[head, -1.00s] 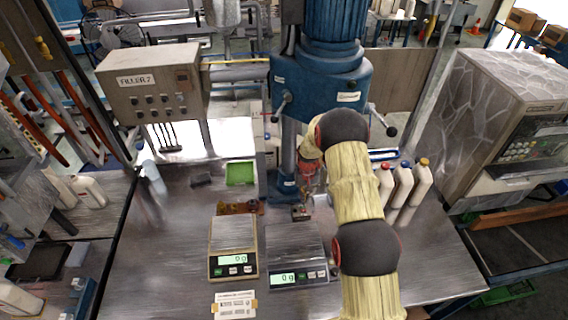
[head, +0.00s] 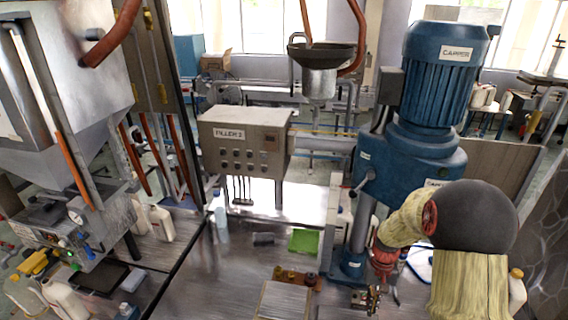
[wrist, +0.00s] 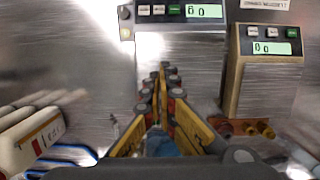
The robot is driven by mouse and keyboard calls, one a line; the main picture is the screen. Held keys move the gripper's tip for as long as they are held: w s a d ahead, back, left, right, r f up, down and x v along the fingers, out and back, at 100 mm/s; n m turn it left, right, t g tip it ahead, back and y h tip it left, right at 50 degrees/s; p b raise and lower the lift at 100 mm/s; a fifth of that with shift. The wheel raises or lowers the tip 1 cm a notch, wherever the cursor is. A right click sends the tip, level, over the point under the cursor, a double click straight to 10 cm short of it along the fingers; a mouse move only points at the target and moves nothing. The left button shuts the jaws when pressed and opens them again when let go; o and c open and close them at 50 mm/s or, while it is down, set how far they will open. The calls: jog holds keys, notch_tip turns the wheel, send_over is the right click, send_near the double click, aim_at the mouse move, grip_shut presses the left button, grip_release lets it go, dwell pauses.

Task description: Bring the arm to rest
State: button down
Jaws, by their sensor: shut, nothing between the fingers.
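My gripper (head: 372,300) shows low in the head view, in front of the blue capper's column, with my arm coming in from the right. In the wrist view my gripper (wrist: 162,72) has its yellow fingers drawn together at the tips with nothing between them. It is over the steel pan of a scale (wrist: 180,60) there; I cannot tell the gap to the pan. A second scale (wrist: 262,75) stands to the right in that view, and its display reads zero.
The blue capper (head: 410,150) stands close behind my arm. A white bottle (wrist: 32,138) is at the lower left of the wrist view. A green mat (head: 304,241), the FILLER 2 control box (head: 243,143) and brown caps (head: 296,277) are also near.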

jog(key=s+a+r+n+t+b, duration=0.1)
jog(key=s+a+r+t+b, duration=0.2)
jog(key=s+r+b, duration=0.4)
jog(key=s+a+r+n+t+b, duration=0.1)
jog(key=s+a+r+t+b, duration=0.3)
jog(key=s, duration=1.2)
notch_tip(320, 180, up, 4)
jog(key=a+b, duration=0.2)
jog(key=b, duration=0.2)
jog(key=shift+s+r+t, duration=0.15)
jog(key=shift+s+t, duration=0.1)
jog(key=shift+t, duration=0.05)
jog(key=shift+w+d, duration=0.1)
jog(key=w+d+f+m+g, duration=0.1)
jog(key=w+d+f, duration=0.3)
jog(key=w+f, duration=0.5)
jog(key=w+d+f+m+g+b, duration=0.15)
jog(key=w+d+f, duration=0.4)
jog(key=w, duration=0.75)
jog(key=w+d+f+g, duration=0.1)
jog(key=w+d+f, duration=0.3)
jog(key=w+f, duration=0.5)
jog(key=w+r+t+h, duration=0.1)
jog(key=w+r, duration=0.3)
jog(key=w, duration=0.3)
jog(key=shift+w+d+r, duration=0.15)
jog(key=shift+d+r, duration=0.15)
jog(key=shift+d, duration=0.1)
